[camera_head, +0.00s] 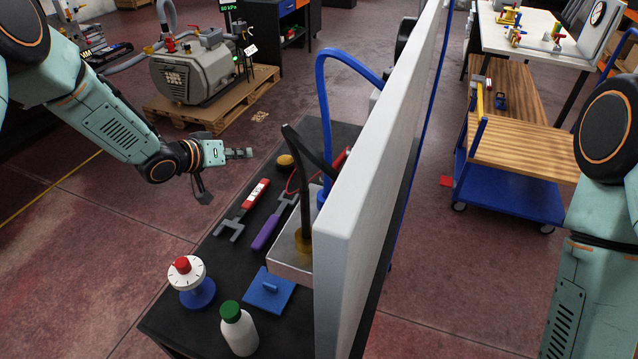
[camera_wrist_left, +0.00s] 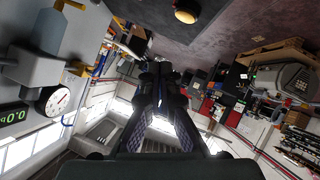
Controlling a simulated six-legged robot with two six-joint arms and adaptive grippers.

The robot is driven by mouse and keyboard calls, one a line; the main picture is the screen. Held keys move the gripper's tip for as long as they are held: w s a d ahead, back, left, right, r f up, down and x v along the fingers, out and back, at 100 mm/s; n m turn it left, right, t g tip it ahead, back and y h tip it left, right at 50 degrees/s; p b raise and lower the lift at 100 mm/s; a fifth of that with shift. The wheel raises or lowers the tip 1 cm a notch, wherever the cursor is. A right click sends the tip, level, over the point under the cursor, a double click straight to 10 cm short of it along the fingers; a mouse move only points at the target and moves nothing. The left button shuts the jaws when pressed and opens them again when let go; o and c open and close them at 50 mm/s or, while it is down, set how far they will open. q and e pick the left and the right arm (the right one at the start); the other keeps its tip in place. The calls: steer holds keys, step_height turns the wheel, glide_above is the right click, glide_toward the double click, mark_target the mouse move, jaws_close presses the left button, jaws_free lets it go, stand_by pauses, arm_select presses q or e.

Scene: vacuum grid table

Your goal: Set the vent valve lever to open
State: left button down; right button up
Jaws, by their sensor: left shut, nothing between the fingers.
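I cannot pick out the vent valve lever with certainty in either view. In the left wrist view a pale panel carries a round white gauge (camera_wrist_left: 56,98), a digital display (camera_wrist_left: 12,115) and a small brass-coloured fitting (camera_wrist_left: 76,67). In the head view a tall white panel (camera_head: 378,150) stands steeply angled on the dark table (camera_head: 205,318), so its fittings do not show clearly. My left gripper (camera_head: 248,153) is held left of the panel, above the table's far left side, apart from everything. Its fingers (camera_wrist_left: 160,72) are shut and empty. My right gripper is outside the views.
On the table are a red-handled tool (camera_head: 254,195), a purple-handled tool (camera_head: 268,230), a white-and-blue dial (camera_head: 188,275), a blue plate (camera_head: 270,289) and a green-capped bottle (camera_head: 239,330). A pump (camera_head: 195,72) stands behind.

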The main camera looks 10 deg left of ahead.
arm_select(q)
steer(key=s+a+f+n+g+y+b, duration=0.1)
steer(key=s+a+f+n+g+y, duration=0.2)
steer(key=a+f+n+y, duration=0.4)
steer(key=s+f+g+h, duration=0.1)
steer(key=s+f+n+g+h, duration=0.1)
steer(key=s+f+g, duration=0.1)
steer(key=s+f+n+g+h+b, duration=0.1)
steer(key=s, duration=0.1)
steer(key=shift+s+d+f+g, duration=0.2)
steer(key=shift+d+g, duration=0.1)
steer(key=shift+d, duration=0.1)
steer(key=d+h, duration=0.1)
steer(key=s+d, duration=0.1)
steer(key=d+n+g+h, duration=0.1)
steer(key=d, duration=0.1)
steer(key=shift+s+d+r+h, duration=0.1)
steer(key=shift+s+r+h, duration=0.1)
steer(key=shift+r+h, duration=0.15)
steer(key=w+d+r+m+t+h, duration=0.1)
steer(key=w+d+r+h, duration=0.1)
steer(key=d+r+h, duration=1)
steer(key=s+d+r+y+p, duration=0.1)
steer(key=d+p, duration=0.2)
steer(key=d, duration=0.7)
steer(key=shift+r+y+p, duration=0.3)
steer(key=shift+y, duration=0.05)
